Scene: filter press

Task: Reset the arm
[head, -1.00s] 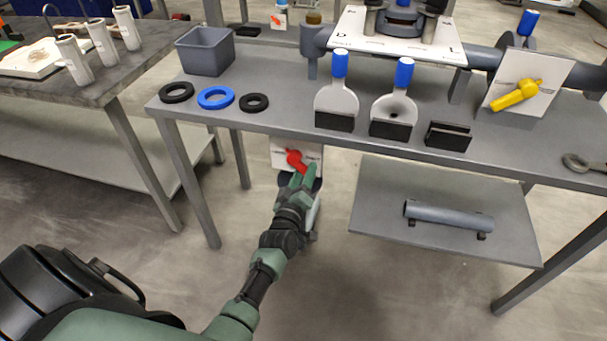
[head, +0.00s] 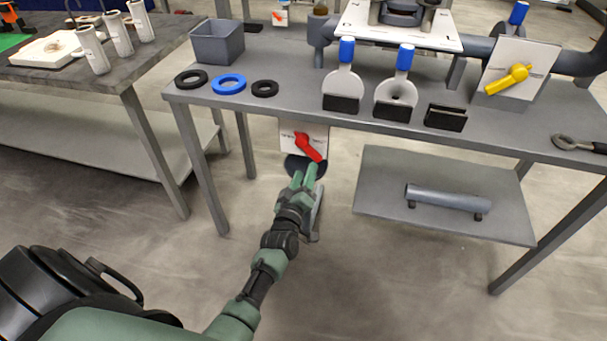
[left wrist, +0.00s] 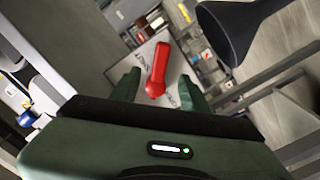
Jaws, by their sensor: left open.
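My left gripper (head: 305,178) is open and reaches forward below the front edge of the workbench. A red lever handle (head: 309,147) on a white plate (head: 289,130) is just beyond its fingertips, under the bench top. The lever slants down to the right in the head view. In the left wrist view the red lever (left wrist: 157,70) shows between the two green fingers (left wrist: 157,88), with free space on both sides. The fingers are apart from it as far as I can tell. My right gripper is not in view.
The workbench (head: 290,108) holds a grey bin (head: 218,42), black and blue rings, white paddles with blue handles (head: 347,50) and a yellow lever (head: 508,79). A dark funnel (head: 305,167) is close to my gripper. A lower shelf (head: 385,170) carries a grey pipe (head: 448,198).

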